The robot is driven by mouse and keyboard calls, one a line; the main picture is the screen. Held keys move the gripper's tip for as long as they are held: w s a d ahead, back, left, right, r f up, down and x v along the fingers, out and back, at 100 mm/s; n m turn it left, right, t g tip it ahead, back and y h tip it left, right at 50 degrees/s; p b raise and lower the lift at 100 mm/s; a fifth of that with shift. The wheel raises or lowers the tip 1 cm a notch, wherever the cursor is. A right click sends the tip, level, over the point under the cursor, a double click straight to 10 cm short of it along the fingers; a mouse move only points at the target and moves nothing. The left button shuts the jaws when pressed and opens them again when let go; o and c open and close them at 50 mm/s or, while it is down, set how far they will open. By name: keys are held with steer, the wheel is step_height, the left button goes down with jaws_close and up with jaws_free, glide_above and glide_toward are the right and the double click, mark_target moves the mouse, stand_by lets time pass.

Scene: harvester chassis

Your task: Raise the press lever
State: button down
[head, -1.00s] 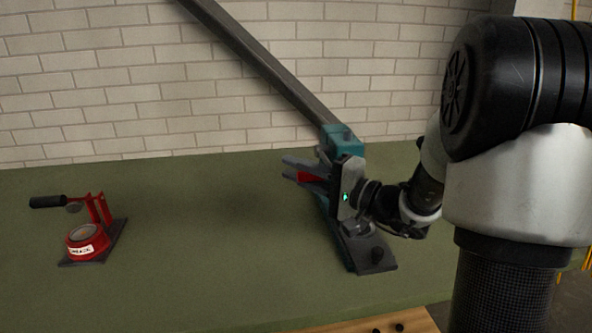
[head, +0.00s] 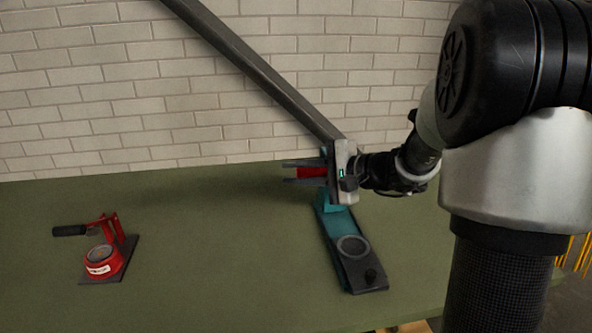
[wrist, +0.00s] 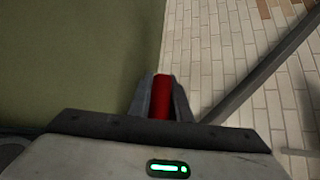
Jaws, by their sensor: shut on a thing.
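The press (head: 335,240) is a teal-sided stand on the green table, with a dark base plate and a round grey cup (head: 352,246) near its front. A red bar, which I take to be the press lever (head: 312,172), lies between the fingers of my gripper (head: 286,172), above the rear of the press. The wrist view shows the red lever (wrist: 161,98) between both fingers of my gripper (wrist: 161,95). My gripper is shut on it. The gripper body hides where the lever joins the press.
A small red hand press (head: 104,260) with a black handle stands on the green table (head: 200,270) at the left. A long dark beam (head: 255,70) slants up to the left from behind my gripper. A brick wall (head: 90,110) stands behind. The table between the presses is clear.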

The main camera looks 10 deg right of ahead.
steer(key=shift+w+r, duration=0.35)
steer(key=shift+r, duration=0.1)
steer(key=c, duration=1.6)
jaws_free()
steer(key=shift+c, duration=0.2)
steer(key=v, duration=1.7)
steer(key=shift+s, duration=0.2)
steer(key=shift+d, duration=0.1)
